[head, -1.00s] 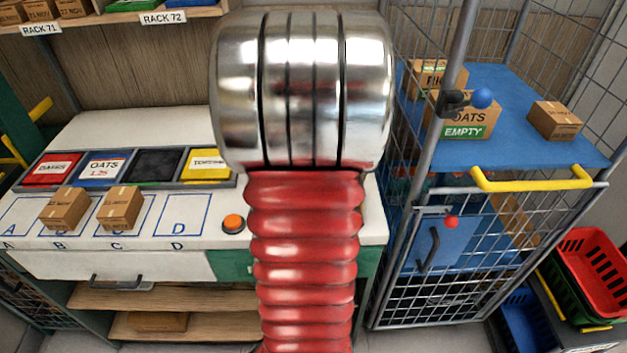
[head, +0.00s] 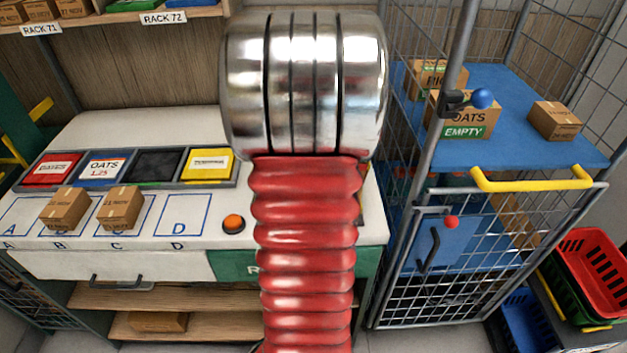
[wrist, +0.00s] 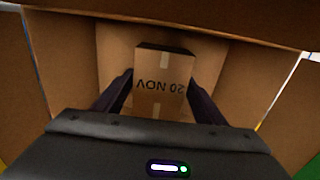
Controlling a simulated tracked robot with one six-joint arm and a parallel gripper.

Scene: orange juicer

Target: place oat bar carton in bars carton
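In the wrist view, a small brown carton (wrist: 162,98) with an upside-down "20 NOV" print sits between the two dark fingers of my gripper (wrist: 161,88). Both fingers lie against its sides, and I see no clear gap. Around them are the tall cardboard walls of a larger open carton (wrist: 70,65), so the small carton is inside its opening. I cannot tell whether its underside touches the floor of the larger carton. In the head view my own arm covers the middle, and my gripper and the larger carton are hidden behind it.
Two cartons stand on the white bench at spots B (head: 64,208) and C (head: 119,207); spot D (head: 181,215) is bare. An orange button (head: 233,223) is right of it. A wire cage holds a blue shelf (head: 530,95) with a carton marked EMPTY (head: 465,118) and others.

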